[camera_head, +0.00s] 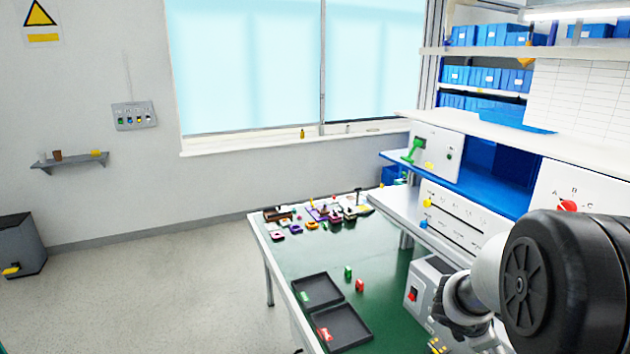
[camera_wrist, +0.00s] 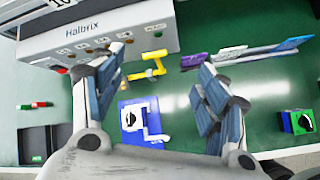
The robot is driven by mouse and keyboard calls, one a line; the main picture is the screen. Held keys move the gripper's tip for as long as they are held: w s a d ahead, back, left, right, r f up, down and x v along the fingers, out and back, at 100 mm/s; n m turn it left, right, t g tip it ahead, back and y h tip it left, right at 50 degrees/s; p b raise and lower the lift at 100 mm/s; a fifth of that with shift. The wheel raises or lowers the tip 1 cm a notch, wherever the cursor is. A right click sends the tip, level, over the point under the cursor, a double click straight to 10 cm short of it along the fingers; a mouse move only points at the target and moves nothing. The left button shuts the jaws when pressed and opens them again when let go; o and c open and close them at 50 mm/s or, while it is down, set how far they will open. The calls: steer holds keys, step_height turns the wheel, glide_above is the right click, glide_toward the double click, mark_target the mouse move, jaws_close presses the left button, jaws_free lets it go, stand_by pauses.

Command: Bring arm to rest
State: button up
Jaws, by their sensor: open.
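My gripper (camera_wrist: 163,62) is open and empty in the wrist view, its two blue-grey fingers spread wide apart over the green table (camera_wrist: 180,100). A red rotary knob (camera_head: 568,206) marked A, B, C sits on a white panel just above the arm.
A grey-white Halbrix box (camera_wrist: 95,35) stands at the upper left of the wrist view. Two black trays (camera_head: 318,290) and small blocks lie on the table.

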steer(key=s+a+r+m+y+b, duration=0.2)
steer(key=s+a+r+m+b, duration=0.1)
steer(key=s+a+r+m, duration=0.65)
steer(key=s+a+f+m+y+b, duration=0.2)
steer(key=s+a+m+y, duration=0.3)
steer(key=s+a, duration=1)
steer(key=s+m, duration=0.1)
steer(key=m, duration=0.2)
steer(key=shift+a+f+t, duration=0.15)
steer(key=shift+f+t, duration=0.25)
steer(key=shift+c, duration=0.2)
